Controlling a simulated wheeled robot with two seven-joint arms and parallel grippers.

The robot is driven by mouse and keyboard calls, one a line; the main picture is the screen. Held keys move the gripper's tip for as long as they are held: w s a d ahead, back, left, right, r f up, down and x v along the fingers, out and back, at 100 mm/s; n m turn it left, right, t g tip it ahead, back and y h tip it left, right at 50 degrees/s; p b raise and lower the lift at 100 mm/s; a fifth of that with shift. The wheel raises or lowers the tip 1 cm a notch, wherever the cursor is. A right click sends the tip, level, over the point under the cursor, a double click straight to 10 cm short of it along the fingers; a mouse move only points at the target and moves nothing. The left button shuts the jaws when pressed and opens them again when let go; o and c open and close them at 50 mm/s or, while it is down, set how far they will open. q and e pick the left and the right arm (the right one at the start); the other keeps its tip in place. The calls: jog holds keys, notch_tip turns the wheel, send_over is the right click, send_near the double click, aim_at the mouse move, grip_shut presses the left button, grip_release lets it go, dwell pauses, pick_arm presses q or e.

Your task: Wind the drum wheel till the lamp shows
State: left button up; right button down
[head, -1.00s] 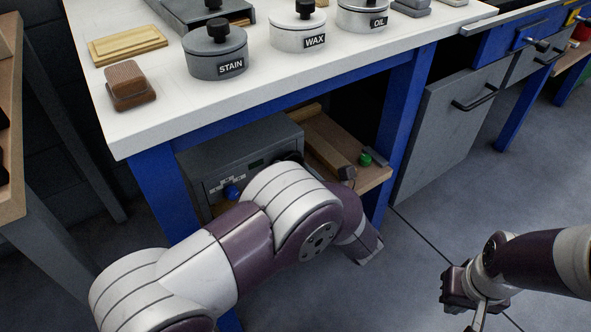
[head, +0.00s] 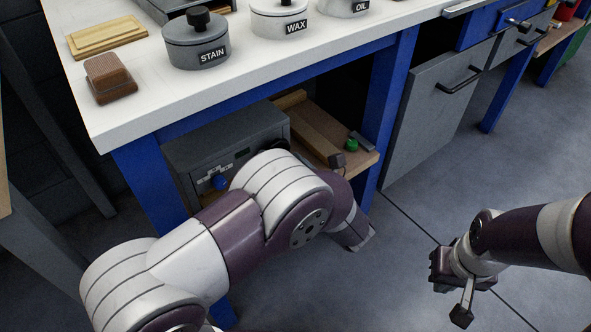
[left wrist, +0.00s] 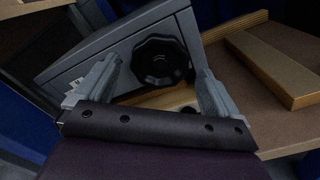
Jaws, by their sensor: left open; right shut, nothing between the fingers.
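The drum wheel, a black lobed knob (left wrist: 160,60), sits on the front face of a grey metal box (left wrist: 120,40). The box (head: 215,147) also shows in the head view on the shelf under the bench, where my left arm hides the wheel. My left gripper (left wrist: 157,82) is open, its two fingers standing either side of the wheel in the left wrist view; I cannot tell whether they touch it. I see no lit lamp. My right gripper (head: 462,312) is shut and empty, over the floor at right.
The shelf (head: 357,160) also holds wooden boards (head: 310,130) and a small green item (head: 352,144). A blue bench leg (head: 388,105) stands right of the shelf opening. Tins, including the stain tin (head: 196,42), stand on the white bench top (head: 130,118). The floor at right is free.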

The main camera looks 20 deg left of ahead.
pick_arm(q)
jog(key=p+v, duration=0.2)
jog(key=v, duration=1)
jog(key=shift+p, duration=0.3)
